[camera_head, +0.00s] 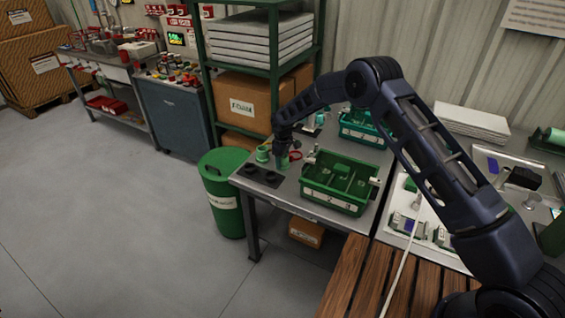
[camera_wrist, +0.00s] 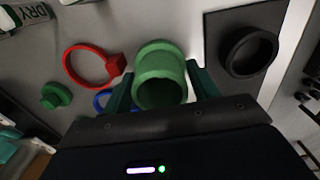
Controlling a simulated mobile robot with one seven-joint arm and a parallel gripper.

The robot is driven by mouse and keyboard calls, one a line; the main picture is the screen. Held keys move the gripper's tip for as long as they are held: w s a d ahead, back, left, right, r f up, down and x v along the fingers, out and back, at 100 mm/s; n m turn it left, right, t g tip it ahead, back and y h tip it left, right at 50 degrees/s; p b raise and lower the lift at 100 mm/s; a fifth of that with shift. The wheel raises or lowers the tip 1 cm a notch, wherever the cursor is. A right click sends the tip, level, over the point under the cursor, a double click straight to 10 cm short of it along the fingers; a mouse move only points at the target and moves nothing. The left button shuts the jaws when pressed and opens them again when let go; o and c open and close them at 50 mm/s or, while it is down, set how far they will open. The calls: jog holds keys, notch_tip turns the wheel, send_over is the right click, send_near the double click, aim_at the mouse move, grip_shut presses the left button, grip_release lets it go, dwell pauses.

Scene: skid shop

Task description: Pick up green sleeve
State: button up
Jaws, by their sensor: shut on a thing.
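The green sleeve (camera_wrist: 158,62), a short hollow cylinder, sits between the two dark green fingers of my gripper (camera_wrist: 162,92) in the wrist view. My gripper is shut on it, one finger on each side. In the head view my gripper (camera_head: 283,158) points down over the left end of the grey workbench (camera_head: 312,212). The sleeve is small there and partly hidden by the gripper. I cannot tell whether it touches the bench top.
A red ring (camera_wrist: 93,64), a blue ring (camera_wrist: 102,101) and a green knob (camera_wrist: 56,95) lie left of the sleeve. A black ring (camera_wrist: 248,52) sits on a dark mat to its right. A green crate (camera_head: 318,203) and a teal crate (camera_head: 362,137) stand nearby.

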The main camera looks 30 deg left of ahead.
notch_tip(320, 180, up, 20)
jog(key=w+d+m, duration=0.2)
jog(key=w+d, duration=0.6)
jog(key=d, duration=0.4)
jog(key=w+d+r+m, duration=0.1)
jog(key=w+d+m, duration=0.2)
jog(key=w+d, duration=0.7)
jog(key=w+d+m, duration=0.2)
jog(key=w+d, duration=0.4)
jog(key=d, duration=0.7)
jog(key=w+d+m, duration=0.2)
jog(key=d, duration=0.9)
jog(key=w+d+m, duration=0.2)
jog(key=d, duration=0.9)
jog(key=s+d+m, duration=0.3)
jog(key=d+m, duration=0.1)
jog(key=d, duration=1.5)
jog(key=s+a+m, duration=0.1)
jog(key=s+m, duration=0.2)
jog(key=s, duration=1.9)
jog(key=f, duration=2)
jog(key=shift+w+f, duration=0.2)
jog(key=shift+w, duration=0.05)
jog(key=shift+f, duration=0.15)
